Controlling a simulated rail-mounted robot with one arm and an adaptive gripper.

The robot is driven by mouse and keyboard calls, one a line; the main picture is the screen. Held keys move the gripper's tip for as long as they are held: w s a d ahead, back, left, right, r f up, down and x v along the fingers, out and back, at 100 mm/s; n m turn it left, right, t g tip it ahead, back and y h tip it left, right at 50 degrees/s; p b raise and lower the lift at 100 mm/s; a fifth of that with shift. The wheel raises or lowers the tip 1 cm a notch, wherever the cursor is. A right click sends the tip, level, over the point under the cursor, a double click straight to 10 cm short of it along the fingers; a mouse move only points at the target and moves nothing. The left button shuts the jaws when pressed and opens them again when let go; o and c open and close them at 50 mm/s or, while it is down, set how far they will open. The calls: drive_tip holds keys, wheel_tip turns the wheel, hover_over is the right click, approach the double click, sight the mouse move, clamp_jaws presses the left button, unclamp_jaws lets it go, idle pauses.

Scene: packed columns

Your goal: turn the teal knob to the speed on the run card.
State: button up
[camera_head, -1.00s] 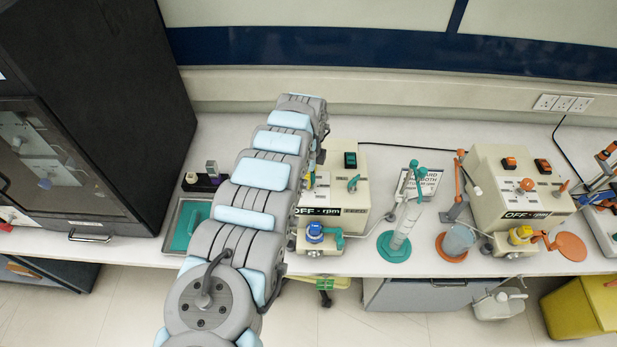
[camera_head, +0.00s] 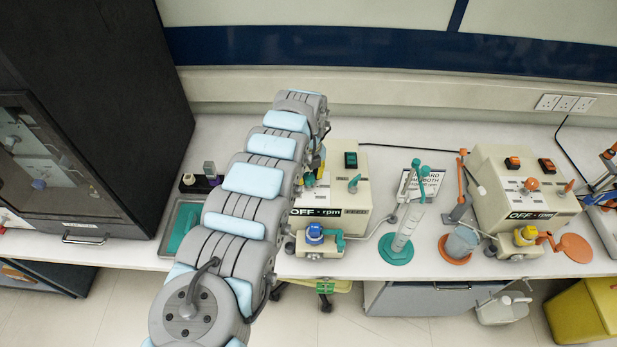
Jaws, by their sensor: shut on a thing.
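A cream pump unit with teal parts (camera_head: 347,200) stands mid-bench. Its display (camera_head: 316,211) reads "OFF rpm". A teal lever (camera_head: 354,183) is on its right side and a dark green switch (camera_head: 351,160) above. My gripper (camera_head: 317,169) is low over the unit's left part, mostly hidden behind my arm. It is shut at the teal knob's place; the knob and the contact are hidden. The run card (camera_head: 431,187), a white sign, stands behind a teal-topped stand. Its words are partly covered, and I cannot read the speed.
A similar unit with orange parts (camera_head: 505,190) stands at right, also showing "OFF rpm". A blue-topped pump head (camera_head: 316,238), a teal-based cylinder (camera_head: 402,238) and an orange-based beaker (camera_head: 461,242) stand along the front. A tray (camera_head: 177,238) and a dark cabinet (camera_head: 95,110) are at left.

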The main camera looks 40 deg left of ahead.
sight(308, 175)
drive_tip(key=shift+f+m, duration=0.1)
drive_tip(key=shift+m, duration=0.5)
drive_tip(key=o, duration=1.2)
drive_tip(key=shift+a, duration=0.1)
wheel_tip(308, 175, up, 12)
drive_tip(key=shift+w, duration=0.15)
idle(0.3)
